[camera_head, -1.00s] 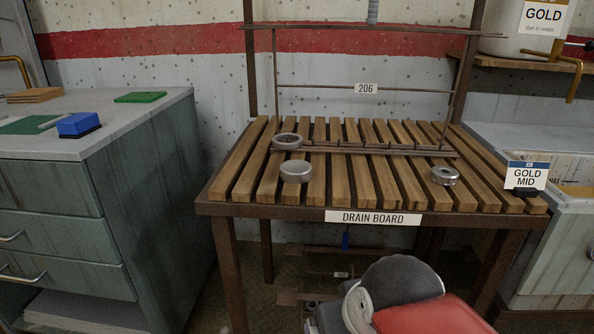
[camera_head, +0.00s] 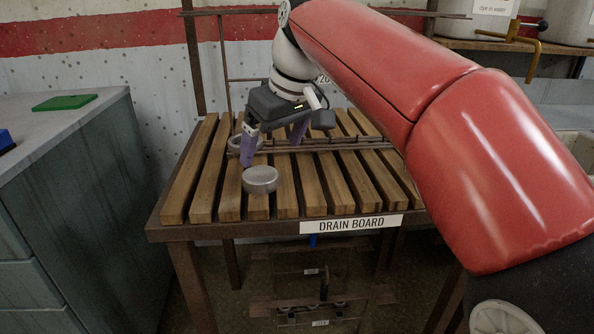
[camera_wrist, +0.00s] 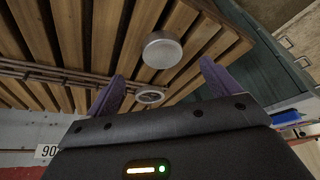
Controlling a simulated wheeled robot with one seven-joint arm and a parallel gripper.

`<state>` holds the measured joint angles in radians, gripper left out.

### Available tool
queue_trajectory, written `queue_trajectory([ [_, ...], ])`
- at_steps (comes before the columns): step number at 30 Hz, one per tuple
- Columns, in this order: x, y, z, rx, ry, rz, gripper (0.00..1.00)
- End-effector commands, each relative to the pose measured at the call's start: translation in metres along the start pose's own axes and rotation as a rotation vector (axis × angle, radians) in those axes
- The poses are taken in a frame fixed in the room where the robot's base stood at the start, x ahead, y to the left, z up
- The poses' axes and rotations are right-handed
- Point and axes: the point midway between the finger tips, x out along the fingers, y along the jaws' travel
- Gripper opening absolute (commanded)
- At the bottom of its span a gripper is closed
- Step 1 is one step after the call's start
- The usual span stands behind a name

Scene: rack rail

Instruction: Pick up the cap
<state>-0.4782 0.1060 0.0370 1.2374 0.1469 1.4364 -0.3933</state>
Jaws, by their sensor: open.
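A round grey metal cap (camera_head: 260,181) with a closed flat top lies on the wooden slats of the drain board (camera_head: 230,203), near its front edge. In the wrist view the cap (camera_wrist: 162,52) shows just beyond and between the fingertips. My gripper (camera_head: 274,147) has purple fingers, spread open and empty, behind the cap and apart from it. It also shows in the wrist view (camera_wrist: 162,76). A metal ring (camera_head: 236,143) lies behind the cap, partly hidden by my finger; in the wrist view the ring (camera_wrist: 150,96) shows between the fingers.
A thin dark rack rail (camera_head: 345,143) runs across the slats behind the cap. A sign (camera_head: 351,224) hangs on the board's front edge. My arm hides the board's right part.

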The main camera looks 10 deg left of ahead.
Motion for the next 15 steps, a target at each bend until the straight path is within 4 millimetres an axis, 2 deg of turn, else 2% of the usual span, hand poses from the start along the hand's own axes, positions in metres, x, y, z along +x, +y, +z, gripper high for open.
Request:
queue_trajectory([
  [11,0.039,-0.004,-0.004,-0.012,-0.002,-0.006,0.88],
  [15,0.061,-0.005,-0.005,-0.011,-0.002,-0.005,0.88],
])
